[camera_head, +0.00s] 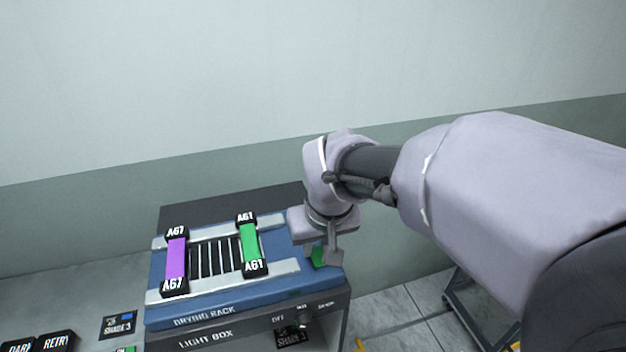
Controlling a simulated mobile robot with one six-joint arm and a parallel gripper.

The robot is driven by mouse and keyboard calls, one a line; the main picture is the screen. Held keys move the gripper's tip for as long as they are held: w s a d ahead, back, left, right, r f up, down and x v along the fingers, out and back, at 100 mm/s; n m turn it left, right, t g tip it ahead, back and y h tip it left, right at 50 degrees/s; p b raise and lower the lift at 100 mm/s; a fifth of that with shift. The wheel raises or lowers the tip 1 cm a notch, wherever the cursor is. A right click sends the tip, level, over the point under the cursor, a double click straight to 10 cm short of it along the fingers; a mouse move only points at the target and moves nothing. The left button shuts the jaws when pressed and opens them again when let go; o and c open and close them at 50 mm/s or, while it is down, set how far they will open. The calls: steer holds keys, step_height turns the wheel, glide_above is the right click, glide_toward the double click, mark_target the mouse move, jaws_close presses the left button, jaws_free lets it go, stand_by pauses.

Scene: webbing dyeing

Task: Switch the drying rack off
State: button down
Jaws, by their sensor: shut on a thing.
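The drying rack (222,314) is a blue unit with pale rails and a dark slatted middle, on top of the light box. My gripper (322,258) is at the rack's right end, pointing down. It is shut on a small green part (318,257) there. The fingers hide much of this part, so I cannot tell its full shape or whether it is the rack's switch, nor its setting.
The light box (206,341) has a dark front with a knob (304,321) and a label reading OFF. A SHADE 3 card (118,324) and dark labelled blocks (54,342) lie to the left. A dark metal frame (470,310) stands on the floor at right.

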steer(key=c, duration=1.2)
jaws_free()
steer(key=p+v, duration=0.3)
steer(key=v, duration=1.4)
steer(key=shift+r, duration=0.2)
steer(key=shift+s, duration=0.1)
